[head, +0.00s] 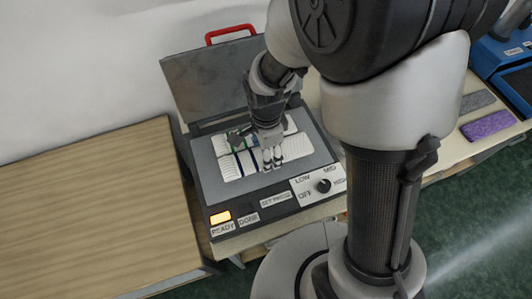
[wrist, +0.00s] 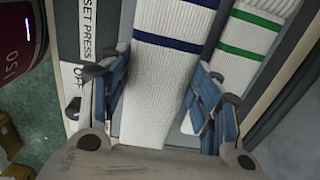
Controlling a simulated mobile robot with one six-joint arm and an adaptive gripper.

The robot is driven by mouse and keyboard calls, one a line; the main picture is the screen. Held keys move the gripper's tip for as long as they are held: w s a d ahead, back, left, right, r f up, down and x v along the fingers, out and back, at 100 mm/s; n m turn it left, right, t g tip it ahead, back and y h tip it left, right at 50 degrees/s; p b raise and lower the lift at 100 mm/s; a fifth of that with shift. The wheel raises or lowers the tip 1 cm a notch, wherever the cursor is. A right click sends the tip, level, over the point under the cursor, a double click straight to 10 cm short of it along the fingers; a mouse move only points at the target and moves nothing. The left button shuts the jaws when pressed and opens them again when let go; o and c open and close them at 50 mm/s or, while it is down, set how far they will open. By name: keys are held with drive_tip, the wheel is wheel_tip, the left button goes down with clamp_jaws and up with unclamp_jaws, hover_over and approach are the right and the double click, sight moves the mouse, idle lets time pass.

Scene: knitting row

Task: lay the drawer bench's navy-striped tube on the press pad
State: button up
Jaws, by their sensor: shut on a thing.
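The navy-striped tube (wrist: 168,70), white ribbed knit with two navy bands, lies flat between the fingers of my gripper (wrist: 160,88) in the wrist view. My gripper is shut on it, one finger at each side. In the head view my gripper (head: 271,163) is low over the press pad (head: 205,160), and the tube (head: 238,164) lies on the grey pad along its front part, partly hidden by the fingers. I cannot tell whether its full length rests on the pad.
A green-striped white tube (wrist: 252,38) lies beside it on the pad. The press lid (head: 205,85) with a red handle (head: 229,33) stands open behind. A dial (head: 323,185) and a lit READY lamp (head: 220,217) are in front. A bare wooden table (head: 90,210) is left.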

drive_tip(key=shift+f+b, duration=0.65)
drive_tip(key=shift+f, duration=1.4)
drive_tip(key=shift+f, duration=0.2)
drive_tip(key=o, duration=0.8)
drive_tip(key=shift+o, duration=0.2)
drive_tip(key=shift+r, duration=0.1)
